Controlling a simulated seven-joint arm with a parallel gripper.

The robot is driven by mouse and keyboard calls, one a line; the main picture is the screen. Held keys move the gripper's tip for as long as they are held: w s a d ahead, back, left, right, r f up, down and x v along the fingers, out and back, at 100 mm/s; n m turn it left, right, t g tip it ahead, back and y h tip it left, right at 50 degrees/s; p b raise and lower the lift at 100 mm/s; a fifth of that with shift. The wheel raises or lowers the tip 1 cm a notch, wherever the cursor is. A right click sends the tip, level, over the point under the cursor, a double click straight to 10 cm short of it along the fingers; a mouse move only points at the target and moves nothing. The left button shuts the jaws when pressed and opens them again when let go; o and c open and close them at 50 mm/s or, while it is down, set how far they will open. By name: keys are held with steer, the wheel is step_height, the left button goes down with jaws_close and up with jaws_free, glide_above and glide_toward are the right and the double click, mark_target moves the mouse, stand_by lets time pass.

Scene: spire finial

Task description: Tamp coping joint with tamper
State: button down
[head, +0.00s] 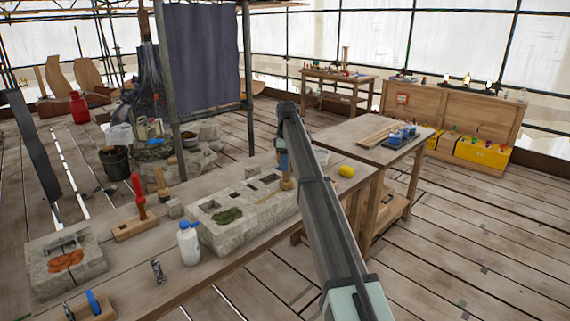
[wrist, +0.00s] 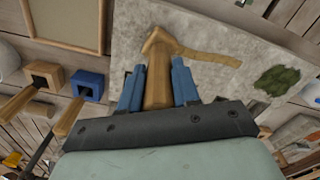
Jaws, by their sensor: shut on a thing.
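My gripper (wrist: 157,72) shows blue fingers in the wrist view, closed on a wooden tamper (wrist: 157,88). The tamper's tan foot points at the pale stone coping block (wrist: 215,25). A tan, sand-coloured joint strip (wrist: 212,58) runs across the stone from beside the foot. I cannot tell whether the foot touches the stone. In the head view the tamper (head: 287,182) stands roughly upright at the right part of the stone block (head: 225,236), with the tan joint (head: 268,197) just left of it. My arm hides the block's right end.
The block has a green moss patch (head: 228,216) and dark sockets. A white bottle (head: 189,243) stands in front of it. A red-handled tool (head: 138,195) stands in a wooden holder at left. A yellow sponge (head: 346,171) lies right of my arm. A second stone block (head: 65,262) is far left.

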steer(key=shift+w+d, duration=0.25)
stand_by(0.4)
steer(key=shift+r, duration=3.45)
